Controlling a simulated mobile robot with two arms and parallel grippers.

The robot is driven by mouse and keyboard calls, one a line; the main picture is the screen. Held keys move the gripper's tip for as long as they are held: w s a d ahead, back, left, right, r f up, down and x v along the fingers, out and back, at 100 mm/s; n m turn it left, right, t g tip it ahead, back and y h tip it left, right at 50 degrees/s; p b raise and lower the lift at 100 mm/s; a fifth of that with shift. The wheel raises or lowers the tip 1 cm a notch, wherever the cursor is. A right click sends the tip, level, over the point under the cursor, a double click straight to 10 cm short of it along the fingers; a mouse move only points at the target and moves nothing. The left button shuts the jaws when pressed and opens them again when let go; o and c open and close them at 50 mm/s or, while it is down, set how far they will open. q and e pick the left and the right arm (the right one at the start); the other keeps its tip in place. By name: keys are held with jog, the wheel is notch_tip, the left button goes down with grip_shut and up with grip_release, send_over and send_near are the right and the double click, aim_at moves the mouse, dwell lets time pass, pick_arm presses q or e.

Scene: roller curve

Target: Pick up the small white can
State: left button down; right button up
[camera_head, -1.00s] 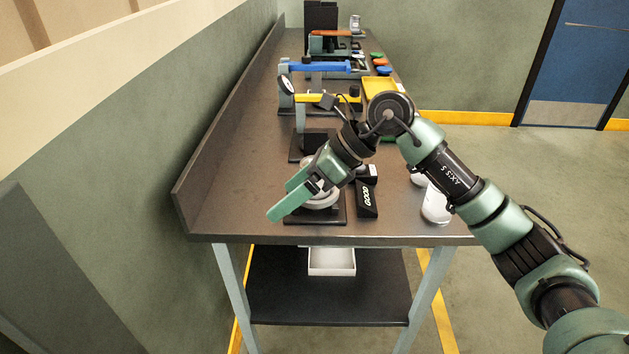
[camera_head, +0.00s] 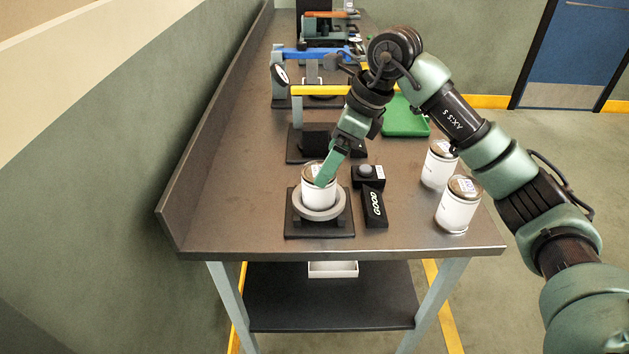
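A white can (camera_head: 318,196) with a brownish top stands upright on a round grey ring (camera_head: 319,211) on a black base near the table's front edge. My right gripper (camera_head: 326,176) points down at this can, and its green finger overlaps the can's top right side. The fingers are seen nearly edge-on, so I cannot tell whether they are open or shut, or touching the can. Two more white cans with brown tops, a front one (camera_head: 456,211) and one behind it (camera_head: 438,171), stand at the table's right edge. My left gripper is not in view.
A black block marked GOOD (camera_head: 375,205) and a black box with a grey knob (camera_head: 368,175) sit right of the ring. A green tray (camera_head: 405,119) and a yellow-barred stand (camera_head: 322,90) are farther back. The table's left front is clear.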

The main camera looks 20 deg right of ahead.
aim_at(319, 191)
jog(key=shift+a+f, duration=0.2)
jog(key=shift+f, duration=0.3)
jog(key=x, duration=0.1)
jog(key=p+x, duration=0.1)
jog(key=shift+s+a+f, duration=0.15)
jog(key=shift+f, duration=0.2)
jog(key=p+x, duration=0.1)
jog(key=x, duration=0.1)
jog(key=shift+f, duration=0.3)
jog(key=shift+w+f, duration=0.25)
jog(key=shift+w, duration=0.05)
jog(key=shift+a, duration=0.1)
jog(key=shift+c, duration=0.3)
jog(key=shift+f, duration=0.1)
jog(key=c, duration=1.5)
grip_shut()
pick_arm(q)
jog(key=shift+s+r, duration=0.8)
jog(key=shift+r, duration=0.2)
